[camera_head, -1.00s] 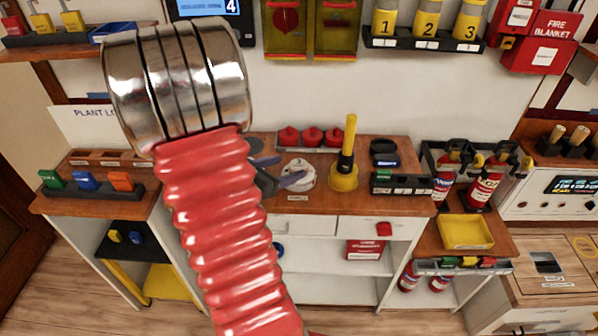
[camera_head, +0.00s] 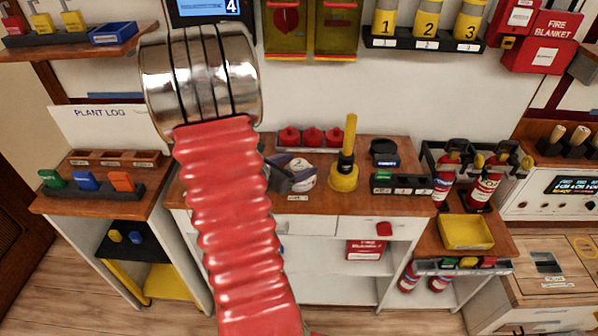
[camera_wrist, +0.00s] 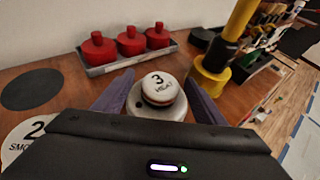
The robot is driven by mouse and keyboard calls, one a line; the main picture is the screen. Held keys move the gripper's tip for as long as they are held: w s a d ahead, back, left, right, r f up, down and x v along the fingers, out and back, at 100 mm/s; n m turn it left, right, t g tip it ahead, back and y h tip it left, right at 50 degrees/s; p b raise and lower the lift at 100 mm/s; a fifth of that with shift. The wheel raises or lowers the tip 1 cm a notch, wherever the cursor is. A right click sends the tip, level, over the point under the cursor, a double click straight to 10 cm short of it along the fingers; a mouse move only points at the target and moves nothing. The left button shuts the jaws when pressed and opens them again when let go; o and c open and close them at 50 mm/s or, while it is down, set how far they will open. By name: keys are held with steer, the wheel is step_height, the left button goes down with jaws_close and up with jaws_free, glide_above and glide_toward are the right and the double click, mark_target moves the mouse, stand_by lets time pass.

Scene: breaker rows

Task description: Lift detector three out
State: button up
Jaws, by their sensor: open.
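Detector three (camera_wrist: 157,88) is a small white round unit marked "3 HEAT", with an orange-brown band, seated on a wider pale base (camera_wrist: 140,107) on the wooden counter. My gripper (camera_wrist: 160,100) is open, with one purple-grey finger on each side of detector three in the wrist view. Whether the fingers touch it I cannot tell. In the head view, my gripper (camera_head: 290,180) partly covers the detector. The near part of the base is hidden behind my gripper's body in the wrist view.
A yellow-and-black plunger-like tool (camera_head: 344,165) stands close on the right. Behind is a tray of red knobbed pieces (camera_wrist: 130,42). A white disc marked "2" (camera_wrist: 22,135) and a dark round pad (camera_wrist: 32,88) lie to the left.

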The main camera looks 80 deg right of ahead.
mark_target(297, 165)
steer(key=shift+c, duration=0.2)
stand_by(0.3)
steer(key=c, duration=1.2)
steer(key=shift+o, duration=0.2)
steer(key=shift+r, duration=0.1)
steer(key=shift+r, duration=4.95)
